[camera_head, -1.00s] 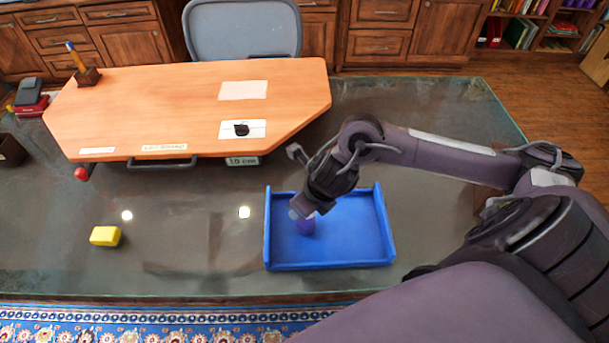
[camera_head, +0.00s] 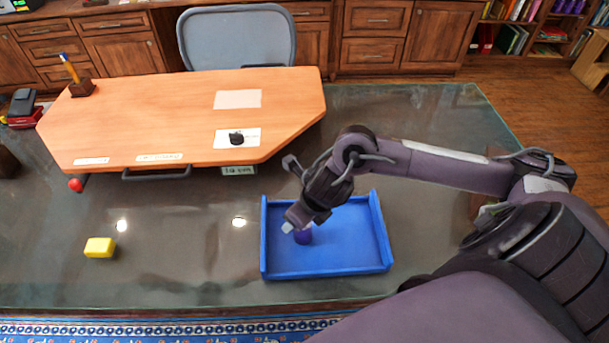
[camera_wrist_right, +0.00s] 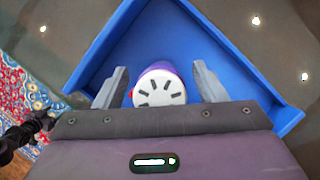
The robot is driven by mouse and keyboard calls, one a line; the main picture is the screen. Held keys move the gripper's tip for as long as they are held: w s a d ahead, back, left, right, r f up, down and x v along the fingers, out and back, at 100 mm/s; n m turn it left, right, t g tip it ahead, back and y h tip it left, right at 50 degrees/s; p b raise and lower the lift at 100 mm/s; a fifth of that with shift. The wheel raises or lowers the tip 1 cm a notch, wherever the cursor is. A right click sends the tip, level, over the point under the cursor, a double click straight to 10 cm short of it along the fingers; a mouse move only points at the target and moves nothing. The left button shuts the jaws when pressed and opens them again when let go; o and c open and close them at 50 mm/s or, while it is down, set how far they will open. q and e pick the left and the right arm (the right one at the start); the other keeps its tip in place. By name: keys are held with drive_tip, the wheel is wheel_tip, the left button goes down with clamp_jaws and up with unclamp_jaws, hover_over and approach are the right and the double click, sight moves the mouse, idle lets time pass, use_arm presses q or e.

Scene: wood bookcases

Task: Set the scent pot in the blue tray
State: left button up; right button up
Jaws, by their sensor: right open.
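The scent pot (camera_head: 304,237) is a small purple pot standing in the left part of the blue tray (camera_head: 345,262). In the right wrist view the pot (camera_wrist_right: 159,86) shows a white slotted lid, with the tray (camera_wrist_right: 140,30) around it. My right gripper (camera_head: 295,229) is over the tray at the pot. In the wrist view its two fingers (camera_wrist_right: 160,88) are spread, one on each side of the pot with gaps between. The gripper hides part of the pot in the head view.
The tray sits on a dark glass desk. A yellow block (camera_head: 100,247) and a red ball (camera_head: 75,185) lie to the left. An orange wooden board (camera_head: 170,115) stands behind the tray. The glass between the yellow block and the tray is clear.

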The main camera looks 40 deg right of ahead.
drive_tip(key=v, duration=1.2)
drive_tip(key=shift+p, duration=0.3)
drive_tip(key=shift+s, duration=0.1)
